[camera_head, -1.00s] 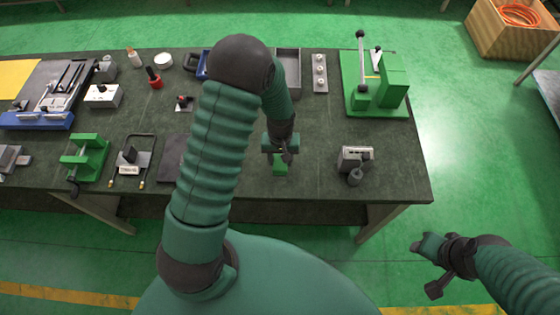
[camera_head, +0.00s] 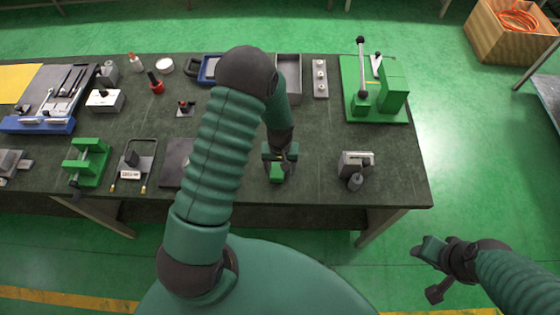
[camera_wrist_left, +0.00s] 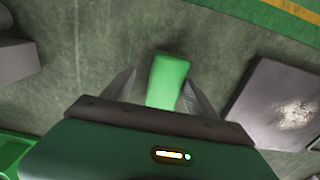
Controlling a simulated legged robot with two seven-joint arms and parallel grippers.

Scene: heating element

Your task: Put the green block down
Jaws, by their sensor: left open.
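The green block (camera_head: 277,178) is at the front part of the dark workbench (camera_head: 320,160), below my left gripper (camera_head: 278,163). In the left wrist view the green block (camera_wrist_left: 167,80) lies between the two fingers of my left gripper (camera_wrist_left: 160,88). The fingers are open, with a gap on each side of the block. The block appears to rest on the bench top; its lower end is hidden by the gripper body.
A grey box device (camera_head: 355,165) stands right of the block. A dark flat plate (camera_head: 175,163) lies to its left, with a green vise (camera_head: 88,160) farther left. A grey tray (camera_head: 289,78) and a green lever press (camera_head: 376,90) stand behind. Bare bench surrounds the block.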

